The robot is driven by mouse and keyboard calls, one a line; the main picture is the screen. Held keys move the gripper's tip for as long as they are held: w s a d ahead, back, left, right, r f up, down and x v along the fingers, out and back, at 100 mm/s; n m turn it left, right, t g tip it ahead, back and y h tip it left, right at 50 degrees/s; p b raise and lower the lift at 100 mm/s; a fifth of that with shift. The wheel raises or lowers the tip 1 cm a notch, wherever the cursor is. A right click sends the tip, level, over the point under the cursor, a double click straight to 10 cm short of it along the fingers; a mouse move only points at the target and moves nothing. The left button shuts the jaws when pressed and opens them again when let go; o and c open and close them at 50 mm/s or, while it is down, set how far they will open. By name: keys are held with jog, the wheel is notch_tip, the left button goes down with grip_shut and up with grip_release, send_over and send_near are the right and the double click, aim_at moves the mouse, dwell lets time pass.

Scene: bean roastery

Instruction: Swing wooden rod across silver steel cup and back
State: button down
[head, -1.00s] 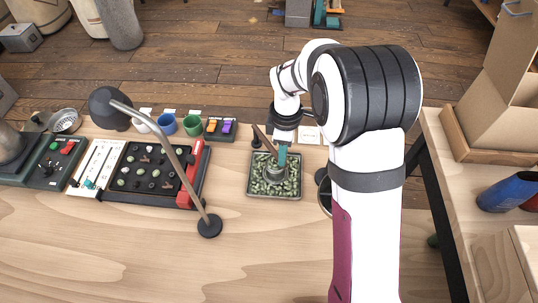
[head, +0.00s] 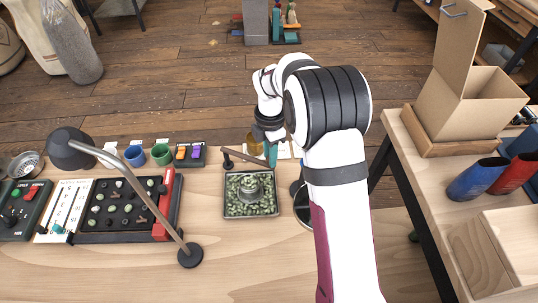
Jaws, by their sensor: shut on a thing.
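The silver steel cup (head: 250,189) stands in the middle of a square tray (head: 228,209) of green beans. My gripper (head: 271,156) is behind the cup and a little to its right, with its teal fingers shut on the wooden rod (head: 246,158). The rod slants left and slightly up from the fingers, behind the cup in the picture. The rod's far end is near a short dark post (head: 227,160); I cannot tell if they touch. The fingers hide the held end of the rod.
A lamp (head: 139,185) arches over the left of the bench, near a black panel (head: 92,224). Blue (head: 135,156) and green (head: 161,154) cups stand at the back. A round dark-topped object (head: 303,209) is partly behind my arm.

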jog(key=shift+a, duration=0.1)
jog(key=c, duration=0.7)
grip_release()
notch_tip(320, 180, up, 16)
jog(key=shift+f, duration=0.1)
jog(key=s+d+f+m, duration=0.1)
jog(key=s+m, duration=0.8)
jog(key=s, duration=0.1)
jog(key=s+d+f+m+y, duration=0.1)
jog(key=s+m, duration=0.8)
jog(key=s, duration=0.2)
jog(key=s+d+f+m, duration=0.1)
jog(key=s+m, duration=0.8)
jog(key=s, duration=0.2)
jog(key=shift+s+f+m+y, duration=0.2)
jog(key=shift+f+m+y, duration=0.05)
jog(key=shift+m+y, duration=0.15)
